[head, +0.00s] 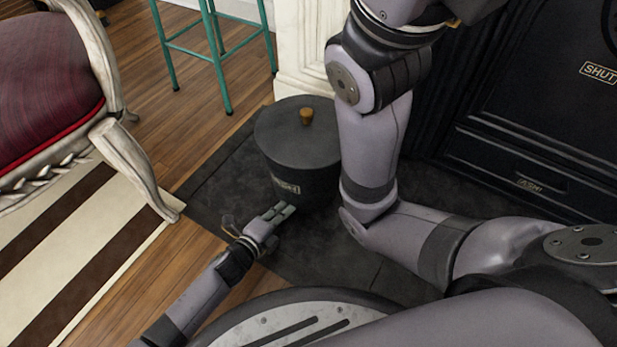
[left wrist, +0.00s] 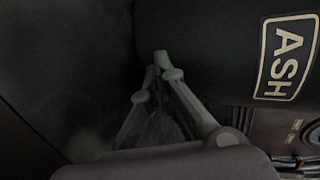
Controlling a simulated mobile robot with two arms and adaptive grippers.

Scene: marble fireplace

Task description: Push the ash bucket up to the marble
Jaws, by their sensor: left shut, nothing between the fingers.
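The dark ash bucket (head: 298,150) stands upright on the slate hearth (head: 215,190), with a lid and a wooden knob. Its ASH label also shows on the bucket in the left wrist view (left wrist: 288,60). The white marble upright (head: 305,45) rises just behind it; the lid hides any gap between them. My left gripper (head: 282,211) is low at the bucket's near side, shut and empty. In the left wrist view its fingers (left wrist: 156,62) point at the dark bucket wall; I cannot tell whether they touch. My right arm is bent upward, its gripper out of frame.
A white chair with a red seat (head: 45,85) stands at left on a striped rug (head: 70,255). A teal stool (head: 220,60) stands behind. The black fireplace front (head: 530,120) is at right. Bare wood floor lies between rug and hearth.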

